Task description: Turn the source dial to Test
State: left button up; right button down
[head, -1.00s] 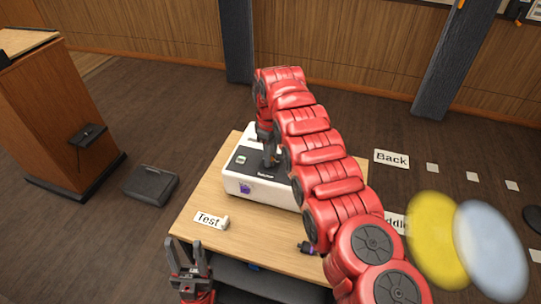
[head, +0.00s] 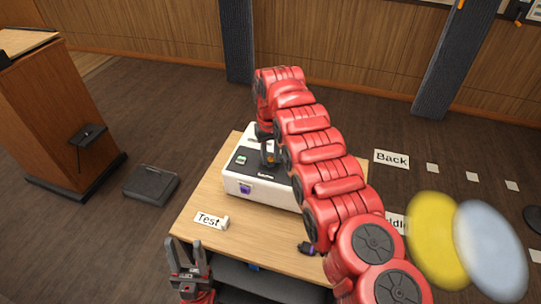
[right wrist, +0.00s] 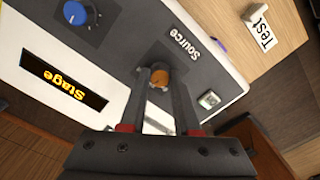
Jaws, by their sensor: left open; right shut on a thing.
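The source dial (right wrist: 159,78) is a small orange knob beside the printed word Source on the dark top of a white console (head: 262,192). My right gripper (right wrist: 157,74) reaches down over it from above, its two fingers shut on the dial's sides. In the head view my right gripper (head: 268,152) is over the console and its arm hides much of the console's right part. A display (right wrist: 65,80) on the console reads Stage. My left gripper (head: 189,256) is open and empty at the table's front left.
A blue knob (right wrist: 75,12) is further along the console, and a small pale green-lit switch (right wrist: 209,100) is near its edge. The wooden table (head: 200,190) has free room left of the console.

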jog(key=shift+m, duration=1.8)
jog(key=shift+f, duration=0.1)
jog(key=shift+m, duration=1.8)
jog(key=c, duration=0.6)
grip_release()
jog(key=shift+c, duration=0.2)
